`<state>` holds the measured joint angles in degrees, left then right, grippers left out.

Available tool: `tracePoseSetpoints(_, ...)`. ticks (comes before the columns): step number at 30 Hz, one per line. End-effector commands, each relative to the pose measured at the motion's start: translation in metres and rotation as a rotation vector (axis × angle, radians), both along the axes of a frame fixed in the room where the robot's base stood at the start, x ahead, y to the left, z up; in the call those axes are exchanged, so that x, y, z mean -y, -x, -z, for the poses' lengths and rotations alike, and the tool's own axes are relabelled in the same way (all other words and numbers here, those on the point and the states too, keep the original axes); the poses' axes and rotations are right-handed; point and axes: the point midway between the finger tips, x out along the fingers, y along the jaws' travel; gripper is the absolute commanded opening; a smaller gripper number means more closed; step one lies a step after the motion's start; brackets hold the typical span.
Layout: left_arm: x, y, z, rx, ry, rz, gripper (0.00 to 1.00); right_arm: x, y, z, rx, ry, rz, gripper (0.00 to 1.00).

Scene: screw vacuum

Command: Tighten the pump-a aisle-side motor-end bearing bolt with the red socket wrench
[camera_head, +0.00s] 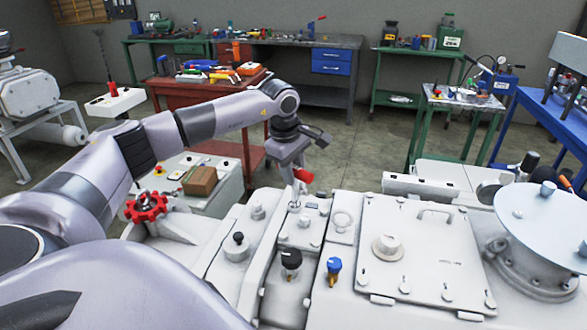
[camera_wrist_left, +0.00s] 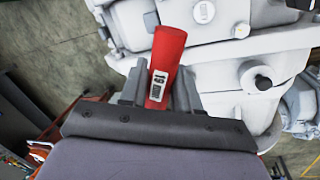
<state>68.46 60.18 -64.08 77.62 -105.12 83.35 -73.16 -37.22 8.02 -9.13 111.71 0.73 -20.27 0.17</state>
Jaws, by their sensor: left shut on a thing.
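My left gripper (camera_head: 296,170) reaches in from the left over the white pump housing (camera_head: 335,305). It is shut on the red socket wrench (camera_head: 304,175). In the left wrist view the red handle (camera_wrist_left: 170,48), with a white label reading 19, stands up between the fingers of the left gripper (camera_wrist_left: 158,88). The wrench's lower end is hidden in the wrist view. In the head view a small bolt-like fitting (camera_head: 294,206) shows just below the gripper. I cannot tell whether the wrench touches it, or which bolt is the aisle-side motor-end one. My right gripper is out of view.
Black (camera_head: 291,260) and blue (camera_head: 334,268) knobs rise from the housing's near side. A hatch cover (camera_head: 420,235) with a handle and a large round flange (camera_head: 550,225) are to the right. A red handwheel (camera_head: 146,207) sits under my arm. Benches with tools stand behind.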

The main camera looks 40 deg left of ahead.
Motion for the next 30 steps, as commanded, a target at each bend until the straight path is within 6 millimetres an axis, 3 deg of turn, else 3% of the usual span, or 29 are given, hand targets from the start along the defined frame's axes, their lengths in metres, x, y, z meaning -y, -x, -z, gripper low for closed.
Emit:
tracePoseSetpoints(16,0.001,0.0,0.002,-0.003,0.0,-0.035,0.0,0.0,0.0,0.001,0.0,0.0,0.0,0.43)
tracePoseSetpoints(30,0.001,-0.001,-0.029,0.003,0.001,-0.035,0.0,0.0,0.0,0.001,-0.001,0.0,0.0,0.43)
